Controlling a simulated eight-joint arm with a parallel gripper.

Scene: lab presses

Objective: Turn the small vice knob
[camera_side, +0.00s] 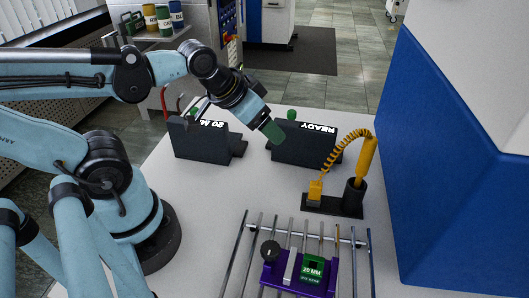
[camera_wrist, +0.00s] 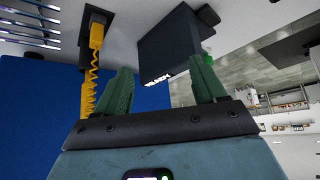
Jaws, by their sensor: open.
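A small purple vice (camera_side: 300,281) with a green "20 MM" label sits on metal rails at the front of the table in the side view. Its dark round knob (camera_side: 270,250) with a light mark stands at the vice's upper left. My gripper (camera_side: 273,131) is well above and behind the knob, near the dark "READY" block. Its green fingers also show in the wrist view (camera_wrist: 160,66), spread apart with nothing between them. I cannot make out the knob in the wrist view.
The dark "READY" block (camera_side: 306,147) and another dark display block (camera_side: 202,144) stand at the back. A yellow tool with a coiled cord (camera_side: 365,159) stands in a black holder to the right. A tall blue panel (camera_side: 450,150) bounds the right side. The table's middle is clear.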

